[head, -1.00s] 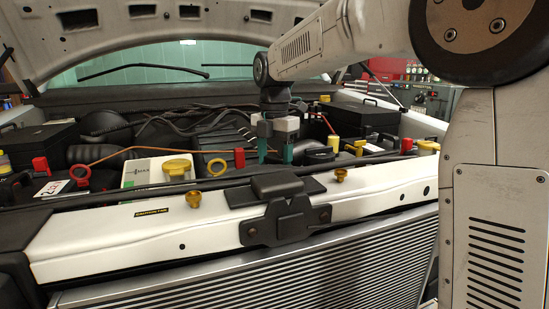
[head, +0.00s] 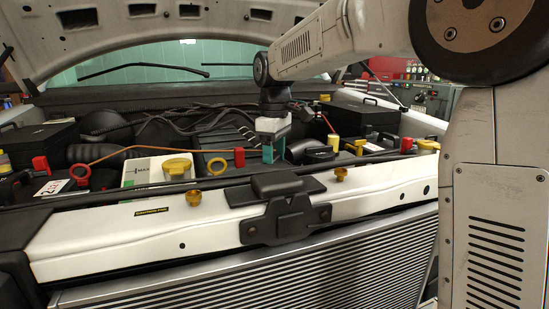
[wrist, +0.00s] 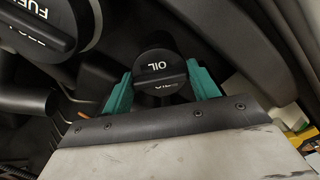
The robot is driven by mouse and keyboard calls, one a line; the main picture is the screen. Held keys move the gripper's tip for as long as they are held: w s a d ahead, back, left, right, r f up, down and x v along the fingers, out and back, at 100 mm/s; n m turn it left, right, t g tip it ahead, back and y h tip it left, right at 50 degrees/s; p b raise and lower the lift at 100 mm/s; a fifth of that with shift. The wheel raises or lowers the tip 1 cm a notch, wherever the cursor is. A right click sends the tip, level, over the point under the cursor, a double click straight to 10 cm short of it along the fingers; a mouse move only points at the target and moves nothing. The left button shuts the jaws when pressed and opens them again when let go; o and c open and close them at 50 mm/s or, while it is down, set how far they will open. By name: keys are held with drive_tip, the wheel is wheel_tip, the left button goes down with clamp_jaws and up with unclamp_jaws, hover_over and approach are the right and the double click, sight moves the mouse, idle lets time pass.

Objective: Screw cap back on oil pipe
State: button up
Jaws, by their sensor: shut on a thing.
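My gripper (head: 272,152) reaches down into the engine bay, behind the white front crossbar. In the wrist view its two teal fingers (wrist: 160,88) are shut on the black oil cap (wrist: 157,70), one finger on each side. The cap's lettering "OIL" shows upside down, with its face toward the camera. The oil pipe is hidden beneath the cap, so I cannot tell how the cap sits on it. In the head view the cap is too small and dark to make out between the fingers.
A larger black fuel cap (wrist: 35,28) is close by at the upper left of the wrist view. The white crossbar (head: 130,226) runs across the front.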

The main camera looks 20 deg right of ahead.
sight(275, 158)
drive_tip(key=shift+m, duration=0.3)
drive_tip(key=o, duration=1.2)
drive_tip(key=shift+o, duration=0.2)
wheel_tip(275, 158, up, 8)
drive_tip(key=shift+r, duration=0.2)
drive_tip(key=shift+f, duration=3.9)
